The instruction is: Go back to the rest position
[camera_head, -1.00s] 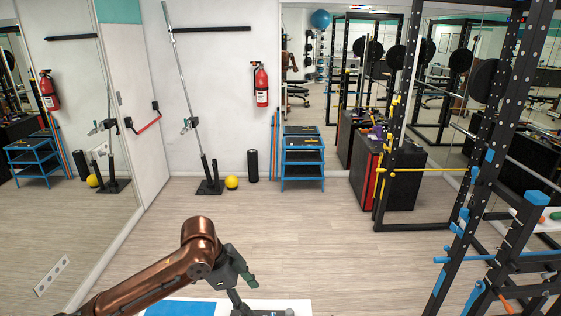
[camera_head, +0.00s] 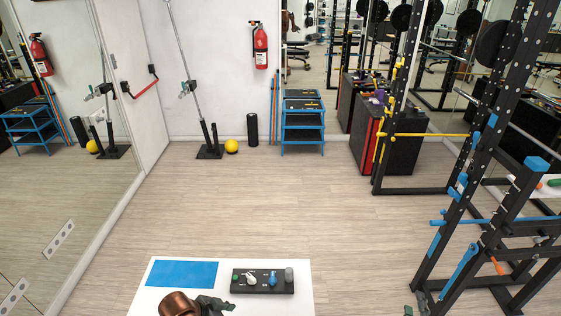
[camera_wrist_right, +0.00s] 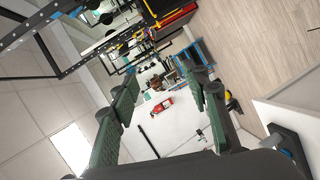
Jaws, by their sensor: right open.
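My right gripper (camera_head: 420,303) shows at the bottom edge of the head view, right of the white table (camera_head: 305,303) and apart from it. In the right wrist view its two green-faced fingers (camera_wrist_right: 160,115) are spread apart with nothing between them. My left gripper (camera_head: 215,304) shows partly at the bottom of the head view, over the table's front part, with its copper-coloured wrist beside it. Its fingertips are too small and cut off to show whether they are apart.
A black rack (camera_head: 437,268) stands at right, close to my right gripper. A yellow ball (camera_head: 232,146) and a blue step stand (camera_head: 303,126) are far back. The middle floor is clear.

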